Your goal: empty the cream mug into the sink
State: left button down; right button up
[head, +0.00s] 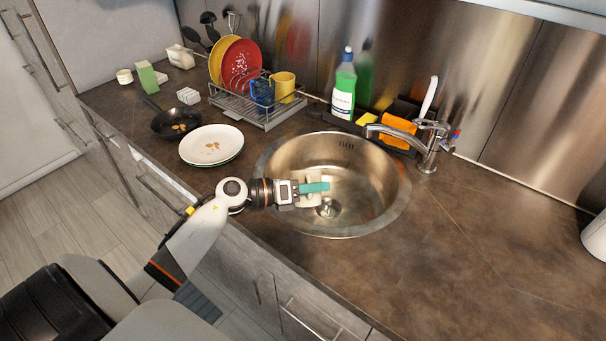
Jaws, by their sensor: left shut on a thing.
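The round steel sink (375,190) is set into the dark worktop. My left gripper (312,187) reaches over the sink's near left side, with its teal fingers pointing right. It is shut on the cream mug (308,201), which shows as cream parts above and below the fingers. The fingers hide much of the mug, so I cannot tell its tilt or see what is in it. The drain shows just beside and below the mug. My right gripper is not in view.
A curved tap (400,131) stands behind the sink, with a green soap bottle (344,88) to its left. White plates (211,145), a black pan (172,121) and a dish rack (262,113) stand left of the sink. The worktop right of the sink is clear.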

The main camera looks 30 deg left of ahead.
aim_at(314, 178)
pick_arm(q)
jog(key=shift+w+a+n+g+p, duration=0.3)
jog(key=shift+w+a+n+p, duration=0.15)
jog(key=shift+n+p, duration=0.65)
dwell(0.6)
jog(key=shift+w+a+r+n+p, duration=0.2)
jog(key=shift+r+n+p, duration=0.15)
jog(key=shift+p, duration=0.35)
jog(key=shift+w+a+r+n+p, duration=0.1)
jog(key=shift+w+r+n+p, duration=0.25)
jog(key=shift+p, duration=0.3)
jog(key=shift+w+a+r+n+g+h+p, duration=0.35)
jog(key=shift+r+n+p, duration=0.25)
jog(key=shift+p, duration=0.45)
jog(key=shift+w+a+r+n, duration=0.4)
jog(key=shift+w+a+n, duration=0.3)
jog(key=shift+w+a, duration=0.15)
dwell(0.5)
jog(key=shift+w+g, duration=0.1)
jog(key=shift+g, duration=0.15)
